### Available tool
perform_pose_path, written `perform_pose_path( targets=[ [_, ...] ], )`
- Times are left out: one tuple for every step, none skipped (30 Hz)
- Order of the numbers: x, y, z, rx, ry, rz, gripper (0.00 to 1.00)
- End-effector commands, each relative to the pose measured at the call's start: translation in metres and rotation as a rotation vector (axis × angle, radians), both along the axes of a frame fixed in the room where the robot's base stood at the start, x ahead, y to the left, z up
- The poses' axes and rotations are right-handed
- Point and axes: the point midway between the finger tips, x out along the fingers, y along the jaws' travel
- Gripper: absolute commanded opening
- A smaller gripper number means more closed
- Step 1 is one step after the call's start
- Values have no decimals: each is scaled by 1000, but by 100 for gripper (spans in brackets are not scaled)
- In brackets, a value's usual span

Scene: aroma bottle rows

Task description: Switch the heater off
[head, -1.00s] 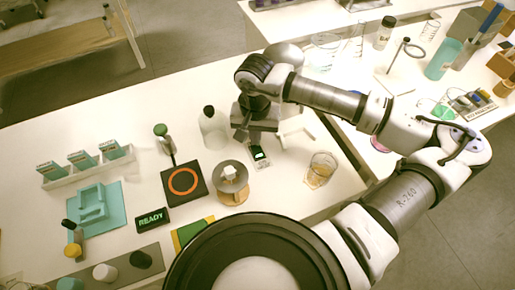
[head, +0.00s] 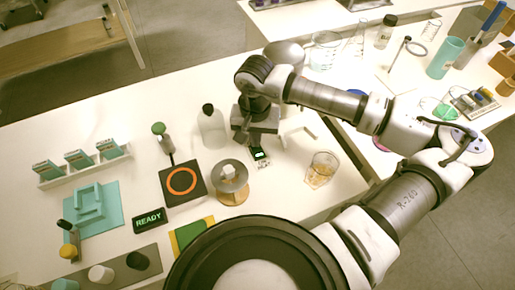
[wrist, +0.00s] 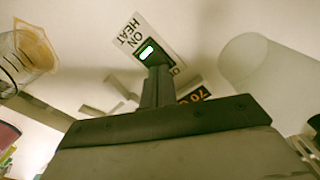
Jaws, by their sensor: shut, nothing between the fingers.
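The heater switch (wrist: 146,53) is a small dark rocker with a lit green mark on a white plate (wrist: 132,33) lettered ON and HEAT. An orange 70 readout (wrist: 195,95) shows partly behind my gripper. In the head view the switch (head: 259,154) glows green just below my gripper (head: 250,138). In the wrist view my gripper (wrist: 157,76) is shut and empty, its tips at the near edge of the switch. I cannot tell whether they touch it. A black plate with an orange ring (head: 182,181) lies to the left.
A round wooden stand (head: 231,184) and a READY display (head: 149,218) are nearer.

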Motion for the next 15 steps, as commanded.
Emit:
perform_pose_path(
  targets=[
    [0, 0, -1, 0, 0, 0, 0],
    [0, 0, -2, 0, 0, 0, 0],
    [0, 0, -2, 0, 0, 0, 0],
    [0, 0, -3, 0, 0, 0, 0],
    [0, 0, -3, 0, 0, 0, 0],
    [0, 0, -3, 0, 0, 0, 0],
    [0, 0, -4, 0, 0, 0, 0],
    [0, 0, -4, 0, 0, 0, 0],
    [0, 0, -5, 0, 0, 0, 0],
    [0, 0, -5, 0, 0, 0, 0],
    [0, 0, -5, 0, 0, 0, 0],
    [0, 0, -6, 0, 0, 0, 0],
    [0, 0, -6, 0, -1, 0, 0],
    [0, 0, -7, 0, -1, 0, 0],
    [0, 0, -7, 0, -1, 0, 0]
  ],
)
